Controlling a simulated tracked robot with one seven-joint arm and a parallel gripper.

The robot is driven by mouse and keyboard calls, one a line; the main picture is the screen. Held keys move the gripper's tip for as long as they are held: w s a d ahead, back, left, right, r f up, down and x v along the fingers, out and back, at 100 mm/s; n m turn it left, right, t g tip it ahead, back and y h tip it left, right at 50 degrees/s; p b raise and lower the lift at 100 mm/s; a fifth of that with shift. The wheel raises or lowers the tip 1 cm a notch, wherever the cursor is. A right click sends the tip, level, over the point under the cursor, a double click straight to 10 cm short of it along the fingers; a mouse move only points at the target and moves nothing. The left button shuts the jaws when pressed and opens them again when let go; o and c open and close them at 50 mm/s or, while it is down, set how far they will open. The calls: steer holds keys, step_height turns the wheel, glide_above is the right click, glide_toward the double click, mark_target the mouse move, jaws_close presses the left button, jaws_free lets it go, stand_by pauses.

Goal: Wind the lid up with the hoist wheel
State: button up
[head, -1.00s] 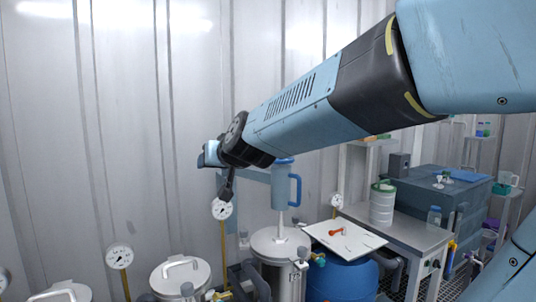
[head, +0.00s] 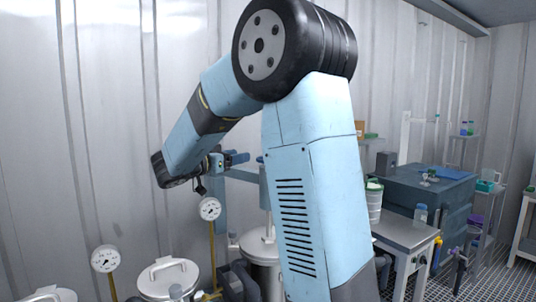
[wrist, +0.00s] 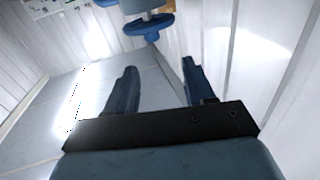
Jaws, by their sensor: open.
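My gripper (wrist: 160,74) is open, with nothing between its dark blue fingers in the wrist view. A blue wheel (wrist: 146,25), likely the hoist wheel, shows beyond the fingertips at the top, apart from them. In the head view my gripper (head: 238,158) points right, above the hoist's light blue horizontal bar (head: 243,176). The steel lid (head: 258,243) is on the vessel below, partly hidden by my arm. I cannot tell whether it is raised.
A dial gauge (head: 209,208) on a yellow post stands close below my wrist. Another gauge (head: 105,258) and a lidded vessel (head: 168,278) are at the lower left. A steel bench (head: 405,230) with a white tub (head: 374,203) is at right. The corrugated wall is close behind.

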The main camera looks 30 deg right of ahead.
steer(key=shift+g, duration=0.6)
steer(key=x, duration=1.3)
steer(key=shift+s+d, duration=0.1)
steer(key=shift+d, duration=0.3)
steer(key=shift+c, duration=0.2)
steer(key=c, duration=0.8)
steer(key=shift+a, duration=0.35)
steer(key=shift+c, duration=0.3)
steer(key=shift+d, duration=0.2)
steer(key=shift+t, duration=0.3)
